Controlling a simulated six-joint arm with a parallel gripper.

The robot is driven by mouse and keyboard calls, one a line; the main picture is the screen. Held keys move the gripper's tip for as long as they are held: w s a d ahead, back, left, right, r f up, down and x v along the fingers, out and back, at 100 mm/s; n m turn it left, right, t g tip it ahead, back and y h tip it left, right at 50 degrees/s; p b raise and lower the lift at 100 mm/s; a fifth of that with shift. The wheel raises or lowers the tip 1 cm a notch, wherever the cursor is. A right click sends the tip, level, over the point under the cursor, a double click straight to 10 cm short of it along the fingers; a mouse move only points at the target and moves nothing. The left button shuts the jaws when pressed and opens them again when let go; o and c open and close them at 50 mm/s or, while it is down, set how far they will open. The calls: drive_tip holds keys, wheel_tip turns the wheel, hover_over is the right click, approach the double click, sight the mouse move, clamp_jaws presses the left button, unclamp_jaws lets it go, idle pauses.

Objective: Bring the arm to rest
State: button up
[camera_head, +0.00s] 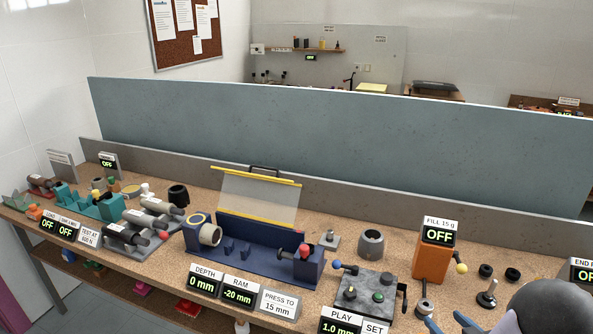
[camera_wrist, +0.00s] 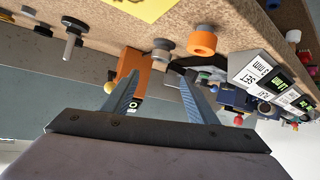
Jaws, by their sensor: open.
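My gripper (camera_head: 444,318) is at the bottom right of the head view, partly cut off by the frame's lower edge. Its two blue fingers point left, over the front of the bench near the orange box marked FILL 15 g (camera_head: 432,264). In the wrist view my gripper (camera_wrist: 158,80) shows two fingers standing apart with no object held between them. The orange box (camera_wrist: 132,66) shows beyond the fingers, with a visible gap. The wrist picture is turned over, with the bench at its top.
The cork-coloured bench (camera_head: 345,246) carries a grey dial block (camera_head: 362,293), a blue press (camera_head: 255,255) with a raised clear guard, and teal fixtures (camera_head: 95,203) at left. A small stand (camera_head: 487,293) and black knobs are near my gripper. A blue-grey partition (camera_head: 330,135) stands behind.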

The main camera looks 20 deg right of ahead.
drive_tip(key=w+r+n, duration=0.1)
drive_tip(key=w, duration=0.3)
drive_tip(key=w+a+r+n+g+p, duration=0.1)
drive_tip(key=w+r, duration=0.1)
drive_tip(key=w, duration=0.2)
drive_tip(key=w+r+n+p, duration=0.1)
drive_tip(key=w, duration=0.3)
drive_tip(key=shift+a+r+n+g, duration=0.25)
drive_tip(key=shift+r+n+g, duration=0.05)
drive_tip(key=shift+r+g, duration=0.1)
drive_tip(key=w+a+g, duration=0.3)
drive_tip(key=w+a, duration=0.1)
drive_tip(key=a, duration=0.6)
drive_tip(key=s+a+f+g+y, duration=0.1)
drive_tip(key=s+a+g+y, duration=0.25)
drive_tip(key=a, duration=1.15)
drive_tip(key=s+a+g+y, duration=0.1)
drive_tip(key=s+a+g, duration=0.2)
drive_tip(key=s+a, duration=0.9)
drive_tip(key=a, duration=0.3)
drive_tip(key=shift+s+f+y, duration=0.2)
drive_tip(key=shift+y, duration=0.15)
